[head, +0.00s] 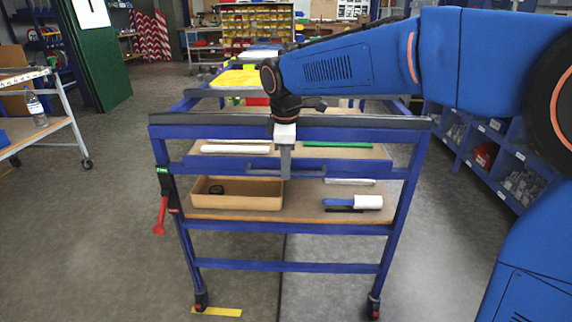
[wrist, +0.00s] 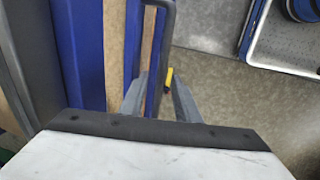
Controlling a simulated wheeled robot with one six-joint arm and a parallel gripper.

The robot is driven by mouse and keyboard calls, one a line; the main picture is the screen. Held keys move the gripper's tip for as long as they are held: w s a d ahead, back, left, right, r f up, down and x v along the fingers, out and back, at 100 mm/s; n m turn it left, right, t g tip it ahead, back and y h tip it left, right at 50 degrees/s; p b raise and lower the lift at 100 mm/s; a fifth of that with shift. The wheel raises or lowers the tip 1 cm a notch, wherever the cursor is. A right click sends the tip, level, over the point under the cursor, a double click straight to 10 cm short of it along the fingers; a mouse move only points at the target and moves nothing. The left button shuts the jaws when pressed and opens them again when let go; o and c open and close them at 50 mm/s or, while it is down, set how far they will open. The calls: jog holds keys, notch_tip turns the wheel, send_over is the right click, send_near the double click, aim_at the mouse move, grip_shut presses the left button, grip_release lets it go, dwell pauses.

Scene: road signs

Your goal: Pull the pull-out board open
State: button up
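The pull-out board (head: 225,154) is the upper brown shelf of the blue cart, with a blue front edge (head: 220,166). A dark bar handle (wrist: 167,40) runs along that edge. My gripper (head: 285,177) points down at the middle of the front edge. In the wrist view, the fingers of my gripper (wrist: 160,98) are apart, one on each side of the handle's line. The handle passes between them with gaps visible. Whether the fingers reach below the bar is hard to tell. The board sits within the cart frame.
White and green rods lie on the board. The lower shelf (head: 250,215) holds a cardboard tray (head: 235,201) and a white-and-blue roller (head: 355,202). A red lever (head: 160,215) hangs at the left post. Floor in front is clear. Blue shelving (head: 500,165) stands at right.

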jog(key=shift+f, duration=0.1)
grip_shut()
jog(key=s+a, duration=0.1)
jog(key=s, duration=2.8)
jog(key=shift+s, duration=0.25)
grip_release()
